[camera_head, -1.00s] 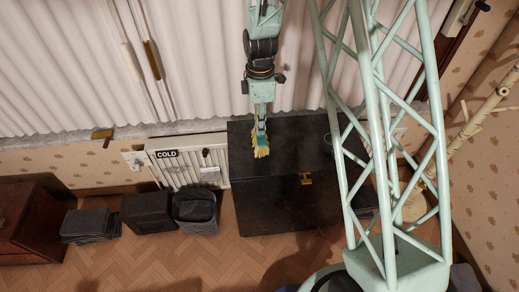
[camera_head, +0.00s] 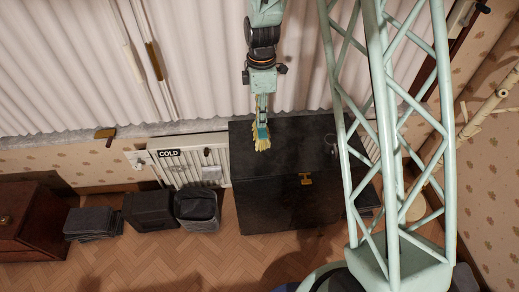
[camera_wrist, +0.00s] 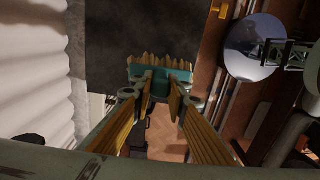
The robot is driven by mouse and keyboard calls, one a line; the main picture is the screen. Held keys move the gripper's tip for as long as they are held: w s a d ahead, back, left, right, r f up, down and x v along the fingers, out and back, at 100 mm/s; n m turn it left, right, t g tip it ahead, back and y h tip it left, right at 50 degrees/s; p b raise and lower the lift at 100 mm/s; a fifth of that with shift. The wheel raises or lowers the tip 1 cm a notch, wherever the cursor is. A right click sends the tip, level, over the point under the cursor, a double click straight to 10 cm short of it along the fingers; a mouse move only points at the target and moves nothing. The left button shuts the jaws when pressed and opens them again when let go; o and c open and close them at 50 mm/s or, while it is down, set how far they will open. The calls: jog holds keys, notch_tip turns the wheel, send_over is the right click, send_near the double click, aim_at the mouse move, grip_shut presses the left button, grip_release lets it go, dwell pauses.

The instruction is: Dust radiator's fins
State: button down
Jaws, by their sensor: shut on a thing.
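The white finned radiator (camera_head: 189,172) stands against the wall under the curtain, with a "COLD" label (camera_head: 169,153) at its upper left. My gripper (camera_head: 262,116) points down, shut on a duster (camera_head: 262,143) with pale yellow bristles and a teal body. In the head view the duster appears over the black chest's top, to the right of the radiator and apart from it. In the wrist view the duster (camera_wrist: 160,71) sits between the tips of my gripper (camera_wrist: 160,90). The radiator's right end is hidden behind the chest.
The black chest (camera_head: 285,205) has a gold latch and stands beside the radiator. A bin (camera_head: 197,208), a dark box (camera_head: 149,210) and a dark stack (camera_head: 92,224) line the floor. A brown cabinet (camera_head: 32,228) stands at left. The front wooden floor (camera_head: 180,262) is clear.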

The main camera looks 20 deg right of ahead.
jog(key=shift+f, duration=0.15)
jog(key=f+m+b, duration=0.1)
jog(key=m, duration=0.1)
jog(key=w+m+b, duration=0.1)
jog(key=shift+f+m+b, duration=0.4)
jog(key=f+m+b, duration=0.1)
jog(key=m, duration=0.1)
jog(key=f+m+b, duration=0.1)
jog(key=m+b, duration=0.1)
jog(key=shift+w+f+m, duration=0.1)
jog(key=shift+w+m, duration=0.2)
jog(key=shift+w, duration=0.1)
jog(key=m+b, duration=0.1)
jog(key=f+m+b, duration=0.1)
jog(key=m, duration=0.1)
jog(key=w+f+m+b, duration=0.1)
jog(key=shift+m, duration=0.3)
jog(key=shift+w+f+m+b, duration=0.15)
jog(key=shift+f+m+b, duration=0.25)
jog(key=shift+m, duration=0.45)
jog(key=shift+w+f+m+b, duration=0.2)
jog(key=shift+m+b, duration=0.35)
jog(key=shift+m, duration=0.3)
jog(key=shift+a, duration=0.15)
